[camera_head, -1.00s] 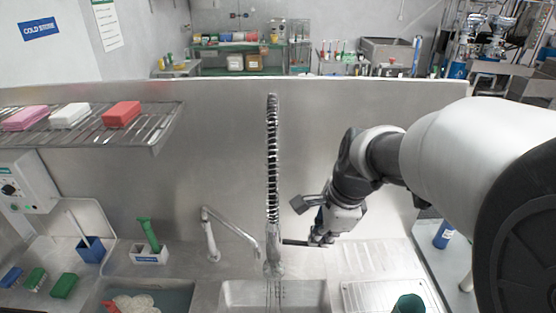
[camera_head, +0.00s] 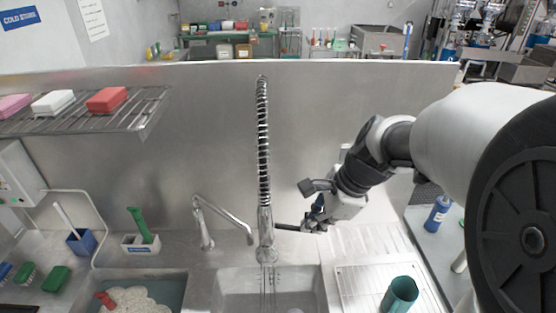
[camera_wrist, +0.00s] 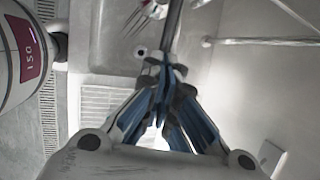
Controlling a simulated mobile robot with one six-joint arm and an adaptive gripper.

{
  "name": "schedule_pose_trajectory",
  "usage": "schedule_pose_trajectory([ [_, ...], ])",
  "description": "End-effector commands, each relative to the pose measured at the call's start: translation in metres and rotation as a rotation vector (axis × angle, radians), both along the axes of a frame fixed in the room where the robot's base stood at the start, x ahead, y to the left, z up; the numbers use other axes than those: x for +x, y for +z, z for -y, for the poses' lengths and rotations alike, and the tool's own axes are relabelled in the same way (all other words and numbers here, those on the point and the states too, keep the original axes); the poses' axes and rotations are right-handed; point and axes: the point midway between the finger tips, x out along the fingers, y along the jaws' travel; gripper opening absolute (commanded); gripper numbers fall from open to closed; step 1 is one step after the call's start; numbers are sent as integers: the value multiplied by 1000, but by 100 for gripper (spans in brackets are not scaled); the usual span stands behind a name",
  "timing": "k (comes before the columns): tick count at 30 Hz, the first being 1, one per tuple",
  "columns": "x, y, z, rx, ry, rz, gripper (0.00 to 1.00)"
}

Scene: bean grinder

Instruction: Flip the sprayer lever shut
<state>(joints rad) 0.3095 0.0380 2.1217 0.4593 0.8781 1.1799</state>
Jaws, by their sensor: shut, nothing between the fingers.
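The sprayer (camera_head: 264,140) is a tall coiled-spring hose standing behind the sink, with a metal valve body (camera_head: 266,240) low down. A dark lever (camera_head: 288,227) sticks out from the body to the right, roughly level. Thin bright lines, apparently water, run down below it. My gripper (camera_head: 316,225) is at the lever's right end. In the wrist view, its blue fingers (camera_wrist: 160,72) are together and a grey bar (camera_wrist: 173,28), probably the lever, runs to their tips. I see nothing held between them. Whether they touch the lever is unclear.
A bent faucet (camera_head: 215,215) stands left of the sprayer. The sink basin (camera_head: 228,285) lies below, with a ribbed drainboard (camera_head: 365,290) and a green cup (camera_head: 400,292) at right. A wire shelf (camera_head: 145,115) with colored blocks is at upper left.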

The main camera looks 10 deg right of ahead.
Motion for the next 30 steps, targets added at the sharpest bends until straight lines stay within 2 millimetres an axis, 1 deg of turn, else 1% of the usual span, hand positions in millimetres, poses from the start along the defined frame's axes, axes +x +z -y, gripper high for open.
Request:
schedule_pose_trajectory([
  [1,-1,-6,2,27,-6,1,0],
  [6,0,-19,2,150,-7,21,0],
  [16,0,-37,-2,377,-4,60,0],
  [26,1,-33,-3,368,0,61,0],
  [30,0,-28,-3,367,0,61,0],
])
